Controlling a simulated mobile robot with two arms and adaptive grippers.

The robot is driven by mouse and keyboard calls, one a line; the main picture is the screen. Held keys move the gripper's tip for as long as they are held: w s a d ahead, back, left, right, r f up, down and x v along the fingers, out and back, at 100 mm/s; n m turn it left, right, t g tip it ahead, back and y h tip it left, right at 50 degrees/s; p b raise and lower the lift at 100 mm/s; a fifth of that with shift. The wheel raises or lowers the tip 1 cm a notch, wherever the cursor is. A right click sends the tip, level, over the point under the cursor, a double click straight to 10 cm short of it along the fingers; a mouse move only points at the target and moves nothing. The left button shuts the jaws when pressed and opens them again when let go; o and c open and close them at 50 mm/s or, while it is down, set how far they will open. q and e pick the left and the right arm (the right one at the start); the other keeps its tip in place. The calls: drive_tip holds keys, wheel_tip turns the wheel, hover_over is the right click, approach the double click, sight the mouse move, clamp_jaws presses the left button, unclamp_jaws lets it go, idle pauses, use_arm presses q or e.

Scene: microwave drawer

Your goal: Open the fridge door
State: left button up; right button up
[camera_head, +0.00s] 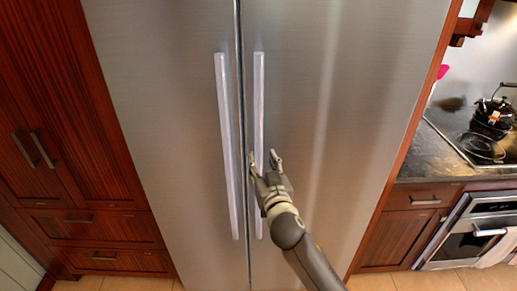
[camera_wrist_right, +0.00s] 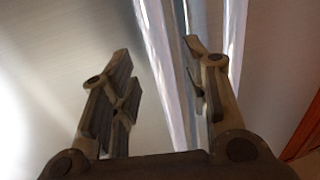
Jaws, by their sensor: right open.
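The fridge has two tall brushed-steel doors, a left door (camera_head: 165,110) and a right door (camera_head: 350,90), with a narrow seam between them. A long pale vertical handle stands on each: the left handle (camera_head: 227,140) and the right handle (camera_head: 258,100). My right gripper (camera_head: 264,158) is open at the lower half of the right handle, its fingers to either side of the bar. In the right wrist view the open fingers (camera_wrist_right: 157,55) have a pale handle bar (camera_wrist_right: 158,60) between them; contact cannot be told. A second bar (camera_wrist_right: 235,25) passes behind one finger. My left gripper is not in view.
Dark red wooden cabinets (camera_head: 75,110) with drawers flank the fridge on the left. On the right are a dark counter (camera_head: 425,155), a stove with a black kettle (camera_head: 492,115), and an oven (camera_head: 475,235). Tiled floor (camera_head: 400,283) shows below.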

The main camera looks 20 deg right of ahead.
sight(260, 155)
drive_tip(key=shift+w+d+p, duration=0.2)
drive_tip(key=shift+w+p, duration=0.35)
drive_tip(key=shift+w, duration=2.1)
clamp_jaws()
